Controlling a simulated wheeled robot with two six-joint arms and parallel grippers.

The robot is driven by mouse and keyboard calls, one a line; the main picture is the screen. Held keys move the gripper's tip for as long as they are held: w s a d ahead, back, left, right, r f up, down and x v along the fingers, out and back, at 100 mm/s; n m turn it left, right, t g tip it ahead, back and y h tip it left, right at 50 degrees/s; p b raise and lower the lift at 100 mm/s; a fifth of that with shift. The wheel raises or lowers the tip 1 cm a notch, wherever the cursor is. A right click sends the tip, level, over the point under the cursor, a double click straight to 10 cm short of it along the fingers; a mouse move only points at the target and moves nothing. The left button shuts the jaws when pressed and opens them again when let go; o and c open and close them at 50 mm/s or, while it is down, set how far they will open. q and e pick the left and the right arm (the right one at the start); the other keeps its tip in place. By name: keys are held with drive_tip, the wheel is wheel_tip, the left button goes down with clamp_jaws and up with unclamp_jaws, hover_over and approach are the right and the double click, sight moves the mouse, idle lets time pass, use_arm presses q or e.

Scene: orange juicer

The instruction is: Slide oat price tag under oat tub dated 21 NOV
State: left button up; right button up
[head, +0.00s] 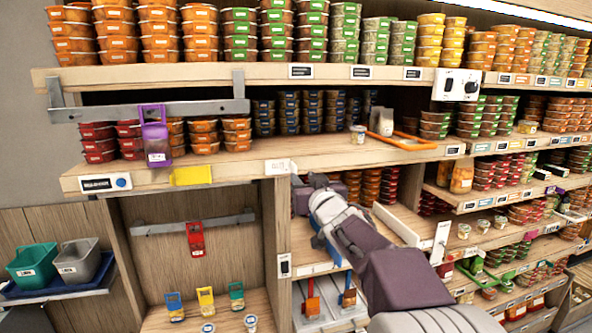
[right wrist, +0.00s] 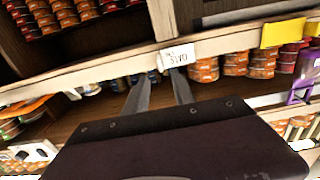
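A white tag (head: 281,166) with dark lettering sits at the front edge of the middle shelf (head: 230,172); it also shows in the right wrist view (right wrist: 178,54), where the lettering is upside down. I cannot read it surely as the oat price tag. A small clear tub (head: 358,134) with a pale label stands on that shelf to the right; I cannot read its date or tell whether it holds oats. My right gripper (head: 305,188) is just below the shelf edge, near the tag. Its fingers (right wrist: 160,76) are apart, with nothing seen between them. My left gripper is out of view.
A purple scoop (head: 154,135) hangs from the metal rail (head: 150,111). A yellow tag (head: 191,175) is left of the white tag. Stacked tubs fill the back of the shelves.

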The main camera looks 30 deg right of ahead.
sight(296, 170)
drive_tip(key=p+x, duration=0.1)
drive_tip(key=x, duration=0.5)
drive_tip(key=shift+w, duration=0.2)
drive_tip(key=shift+d, duration=0.1)
drive_tip(key=shift+c, duration=0.9)
drive_tip(key=shift+a, duration=0.25)
clamp_jaws()
drive_tip(key=shift+d+f, duration=0.15)
